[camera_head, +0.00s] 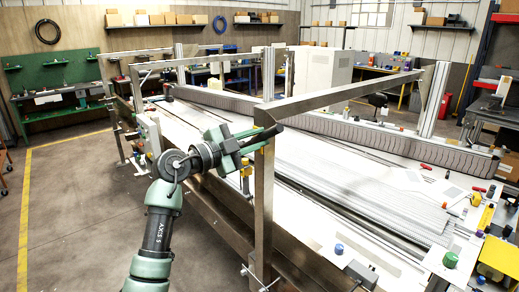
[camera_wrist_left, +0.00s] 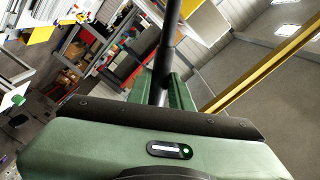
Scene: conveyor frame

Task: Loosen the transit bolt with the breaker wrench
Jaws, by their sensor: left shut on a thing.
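My left gripper (camera_head: 238,143) is green and dark. In the head view it is raised beside the upright metal post of the conveyor frame, in front of the long bed. It is shut on a dark rod (camera_wrist_left: 168,45), which looks like the handle of the breaker wrench. In the left wrist view the rod runs from the green finger (camera_wrist_left: 181,96) up to the top edge, so its far end is out of that view. I cannot make out the transit bolt for certain. My right gripper is not in view.
The metal post (camera_head: 264,200) and top rail (camera_head: 345,94) of the frame stand close to my left gripper. The conveyor bed (camera_head: 330,165) extends behind them, with small parts at the right. Open floor (camera_head: 75,215) lies left.

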